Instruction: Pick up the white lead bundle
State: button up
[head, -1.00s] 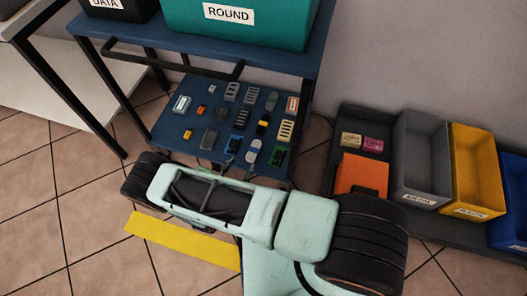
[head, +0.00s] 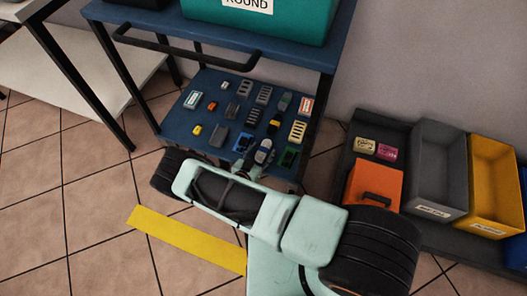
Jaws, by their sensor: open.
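The white lead bundle (head: 264,151) appears as a small pale oblong item in the front row on the lower blue shelf, between a blue item and a green item. My pale green arm crosses the foreground in front of the shelf. The end of my gripper (head: 252,166) shows just beyond the arm, at the shelf's front edge close to the bundle. It is open and holds nothing that I can see. Most of the gripper is hidden behind my arm, and I cannot tell whether it touches the bundle.
Several small connectors and blocks lie in rows on the lower blue shelf (head: 177,127). The teal box (head: 230,28) stands on the shelf above. An orange case (head: 360,178), a grey bin (head: 440,150) and a yellow bin (head: 492,170) stand at right. A yellow strip (head: 190,240) marks the floor.

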jog(key=shift+c, duration=0.6)
jog(key=c, duration=1.2)
jog(key=shift+o, duration=0.2)
jog(key=shift+r, duration=0.2)
